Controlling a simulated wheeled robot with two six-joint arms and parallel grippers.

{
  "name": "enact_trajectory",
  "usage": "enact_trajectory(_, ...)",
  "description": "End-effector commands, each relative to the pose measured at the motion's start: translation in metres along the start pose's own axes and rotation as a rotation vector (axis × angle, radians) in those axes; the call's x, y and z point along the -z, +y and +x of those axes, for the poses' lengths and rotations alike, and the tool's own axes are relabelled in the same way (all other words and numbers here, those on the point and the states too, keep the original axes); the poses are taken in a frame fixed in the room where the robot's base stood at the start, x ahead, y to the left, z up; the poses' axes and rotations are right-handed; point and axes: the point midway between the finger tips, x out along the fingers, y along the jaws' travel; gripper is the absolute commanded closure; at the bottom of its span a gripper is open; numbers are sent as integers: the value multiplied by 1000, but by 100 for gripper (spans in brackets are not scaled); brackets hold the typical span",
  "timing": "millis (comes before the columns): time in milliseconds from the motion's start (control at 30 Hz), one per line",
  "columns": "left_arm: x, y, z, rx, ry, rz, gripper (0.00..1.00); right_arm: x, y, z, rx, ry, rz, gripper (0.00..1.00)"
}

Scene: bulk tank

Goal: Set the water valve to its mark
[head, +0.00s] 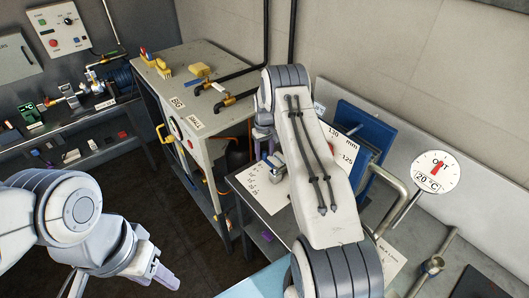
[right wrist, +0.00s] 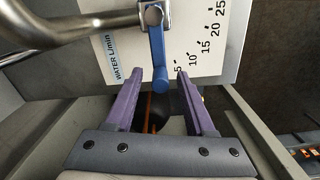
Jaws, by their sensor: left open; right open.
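The water valve has a blue lever (right wrist: 157,62) on a metal pipe stub, in front of a white scale plate (right wrist: 205,50) reading "WATER L/min" with numbers 5 to 25. The lever hangs down in the right wrist view, its rounded tip to the left of the 5. The scale plate also shows in the head view (head: 258,194). My right gripper (right wrist: 158,78) is open, its purple fingers on either side of the lever's tip with gaps; touching cannot be told. In the head view my right arm hides part of the valve. My left gripper (head: 164,279) is open and empty, low at the left.
A dial (head: 435,172) marked 20 °C and a bent metal pipe (head: 391,187) stand to the right. A bench (head: 50,127) with parts is at far left. Dark floor is free between.

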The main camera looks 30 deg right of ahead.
Motion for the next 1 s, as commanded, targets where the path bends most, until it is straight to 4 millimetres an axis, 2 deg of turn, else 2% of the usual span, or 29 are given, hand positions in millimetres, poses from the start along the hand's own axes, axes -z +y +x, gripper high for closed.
enact_trajectory(33,0,0,0,0,0,0,50,0,0,0,0,0,0,49)
enact_trajectory(167,0,0,0,0,0,0,50,0,0,0,0,0,0,99)
enact_trajectory(1000,0,0,0,0,0,0,50,0,0,-1,0,-1,0,100)
